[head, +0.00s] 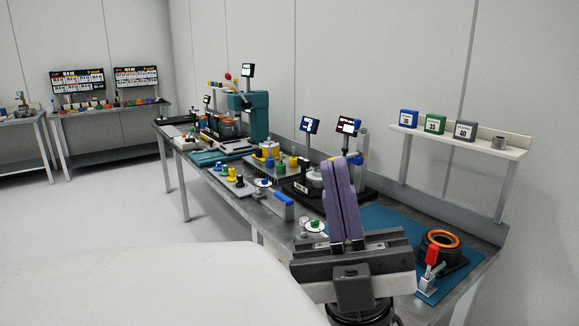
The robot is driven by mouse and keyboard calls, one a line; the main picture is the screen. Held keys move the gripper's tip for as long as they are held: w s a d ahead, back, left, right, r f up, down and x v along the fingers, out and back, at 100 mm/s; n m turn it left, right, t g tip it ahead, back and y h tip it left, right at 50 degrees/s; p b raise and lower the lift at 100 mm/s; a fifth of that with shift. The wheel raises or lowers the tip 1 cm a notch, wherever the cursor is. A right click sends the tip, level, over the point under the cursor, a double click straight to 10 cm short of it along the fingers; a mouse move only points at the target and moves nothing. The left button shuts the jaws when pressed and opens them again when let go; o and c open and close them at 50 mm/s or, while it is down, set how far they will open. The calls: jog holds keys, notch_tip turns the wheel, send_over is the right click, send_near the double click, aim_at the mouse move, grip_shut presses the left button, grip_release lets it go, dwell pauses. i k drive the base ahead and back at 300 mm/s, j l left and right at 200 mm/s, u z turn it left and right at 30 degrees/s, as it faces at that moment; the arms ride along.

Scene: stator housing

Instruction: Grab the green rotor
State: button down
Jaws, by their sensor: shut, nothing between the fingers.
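My gripper (343,172) is in the foreground at the right, its two purple fingers pressed together and pointing up, with nothing between them. I cannot tell whether either is the green rotor. A green box labelled 35 (435,122) stands on the wall shelf. A dark round housing with an orange ring (441,243) sits at the right on a blue mat. My gripper is apart from all of these and hides part of the bench.
The long metal workbench (262,214) is crowded with fixtures, small screens and a teal press (256,115). A red-handled clamp (431,262) stands before the housing. The shelf (510,150) also holds blue and grey boxes. Open floor lies left of the bench.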

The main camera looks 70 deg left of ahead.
aim_at(280, 168)
jog(key=u, duration=2.1)
jog(key=i+j+z, duration=0.25)
jog(key=i+j, duration=0.4)
jog(key=i, duration=0.3)
jog(key=i+j+z, duration=0.25)
jog(key=i+j, duration=0.75)
jog(key=i, duration=0.3)
jog(key=i+j+z, duration=0.1)
jog(key=i+j, duration=0.15)
jog(key=i, duration=0.25)
